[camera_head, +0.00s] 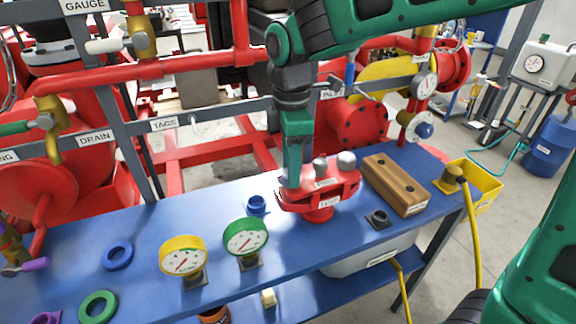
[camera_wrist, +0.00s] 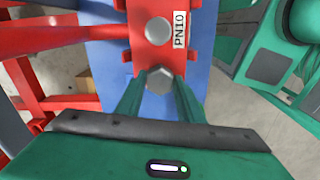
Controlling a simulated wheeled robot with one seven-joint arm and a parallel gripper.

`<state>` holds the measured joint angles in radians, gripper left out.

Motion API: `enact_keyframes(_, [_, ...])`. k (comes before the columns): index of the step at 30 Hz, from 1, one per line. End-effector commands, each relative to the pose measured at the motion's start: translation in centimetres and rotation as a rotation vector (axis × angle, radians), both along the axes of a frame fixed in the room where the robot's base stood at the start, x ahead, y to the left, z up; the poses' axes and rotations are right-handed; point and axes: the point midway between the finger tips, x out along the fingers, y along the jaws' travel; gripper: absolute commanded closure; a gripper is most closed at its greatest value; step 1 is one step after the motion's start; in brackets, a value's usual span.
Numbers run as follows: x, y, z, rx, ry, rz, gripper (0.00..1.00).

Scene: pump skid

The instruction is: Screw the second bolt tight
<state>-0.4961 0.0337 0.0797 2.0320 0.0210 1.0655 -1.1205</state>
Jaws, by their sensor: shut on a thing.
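The red flange assembly (camera_head: 318,197) stands on the blue bench. My gripper (camera_head: 292,182) points straight down at its left end. In the wrist view my gripper (camera_wrist: 160,86) is shut on a grey hex bolt head (camera_wrist: 160,77), with a green finger on each side. This bolt's head is hidden by the fingers in the head view. Another grey bolt (camera_wrist: 158,30) stands beside the PN10 label, apart from the fingers. The head view shows two grey bolt heads right of my gripper, a nearer one (camera_head: 320,164) and a farther one (camera_head: 346,160).
A wooden block (camera_head: 396,184) with two dark holes lies right of the flange. Yellow (camera_head: 183,256) and green (camera_head: 246,237) gauges stand in front, left of it. Red pipes (camera_head: 180,68) and a grey rail (camera_head: 200,117) run behind. A yellow bin (camera_head: 483,184) is at the right.

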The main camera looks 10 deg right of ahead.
Motion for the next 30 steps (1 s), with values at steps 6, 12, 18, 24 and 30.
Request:
enact_keyframes(6, [0.02, -0.01, 0.01, 0.000, 0.000, -0.246, 0.89])
enact_keyframes(12, [0.02, 0.00, 0.01, 0.000, 0.000, -0.472, 0.89])
enact_keyframes(18, [0.03, -0.03, 0.01, -0.001, 0.000, -0.699, 0.89])
enact_keyframes(24, [0.01, 0.00, 0.01, -0.001, -0.001, -0.925, 0.89])
enact_keyframes(30, [0.03, -0.03, 0.01, -0.001, -0.001, -1.126, 0.89])
